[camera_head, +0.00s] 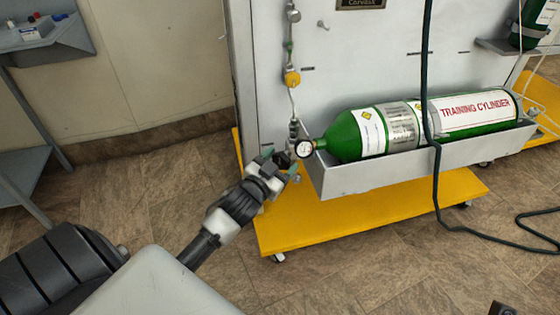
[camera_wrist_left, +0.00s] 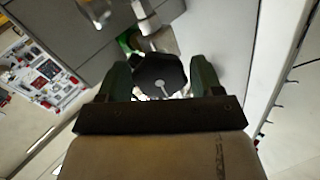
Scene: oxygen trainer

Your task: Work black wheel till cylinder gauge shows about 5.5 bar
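The black wheel (camera_wrist_left: 160,75) shows in the left wrist view as a dark, many-sided knob with a pale pointer-like mark. It lies between the two fingers of my left gripper (camera_wrist_left: 161,72), close to both; I cannot tell whether they press on it. In the head view my left gripper (camera_head: 286,163) is at the valve fittings just left of the cylinder, and hides the wheel there. The round white cylinder gauge (camera_head: 304,149) is just right of the gripper; its reading is too small to make out. The green training cylinder (camera_head: 345,138) lies on its side.
The cylinder rests in a grey tray (camera_head: 350,182) above a yellow wheeled base (camera_head: 300,226). A vertical line with a yellow fitting (camera_head: 291,77) runs up the white panel. A dark hose (camera_head: 425,75) hangs before the cylinder. A grey side table (camera_head: 60,48) stands left. Floor between is clear.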

